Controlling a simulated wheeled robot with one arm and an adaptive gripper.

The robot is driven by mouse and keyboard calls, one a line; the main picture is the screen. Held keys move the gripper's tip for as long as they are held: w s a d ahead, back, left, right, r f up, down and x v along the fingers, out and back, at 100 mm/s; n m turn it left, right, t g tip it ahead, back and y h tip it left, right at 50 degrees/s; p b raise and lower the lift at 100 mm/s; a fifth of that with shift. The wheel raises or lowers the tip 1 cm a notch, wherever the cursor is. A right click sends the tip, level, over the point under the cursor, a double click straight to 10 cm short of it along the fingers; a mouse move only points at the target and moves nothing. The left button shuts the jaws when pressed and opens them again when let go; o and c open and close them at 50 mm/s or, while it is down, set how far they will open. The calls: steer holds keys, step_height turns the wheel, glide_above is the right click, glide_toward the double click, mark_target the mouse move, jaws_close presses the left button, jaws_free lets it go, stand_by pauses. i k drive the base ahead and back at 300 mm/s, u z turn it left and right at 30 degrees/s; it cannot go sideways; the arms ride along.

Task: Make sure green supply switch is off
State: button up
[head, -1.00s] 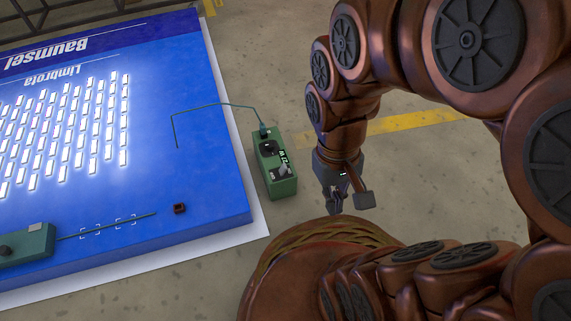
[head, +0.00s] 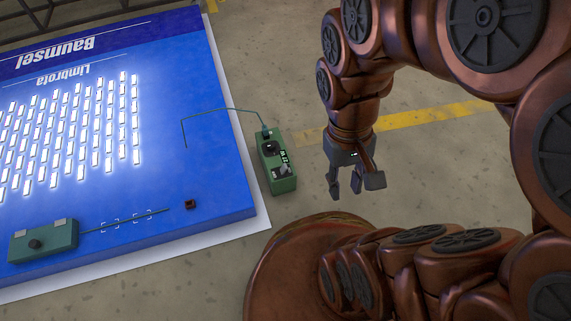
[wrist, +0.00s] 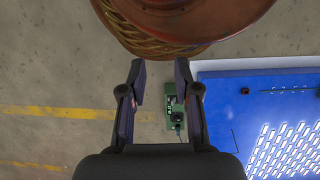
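The green supply box (head: 275,163) stands on the floor beside the right edge of the blue panel. It has a black knob, a small lit display and a grey switch (head: 283,170) on its top. A cable runs from it to the panel. The panel's LEDs are lit white. My gripper (head: 345,192) is open and empty, to the right of the box and apart from it. In the wrist view the green supply box (wrist: 176,114) shows below, between and beyond the open fingers (wrist: 160,75), nearer the right one. The switch position is too small to tell.
The blue LED panel (head: 215,170) lies on a white sheet at the left. A second green box (head: 42,241) with a knob sits on its near edge, and a small dark red block (head: 190,204) lies nearby. Bare concrete floor is free around the supply box.

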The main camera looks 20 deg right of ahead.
mark_target(284, 168)
steer(key=k, duration=1)
steer(key=u, duration=0.75)
steer(key=i, duration=1.3)
steer(key=z, duration=0.55)
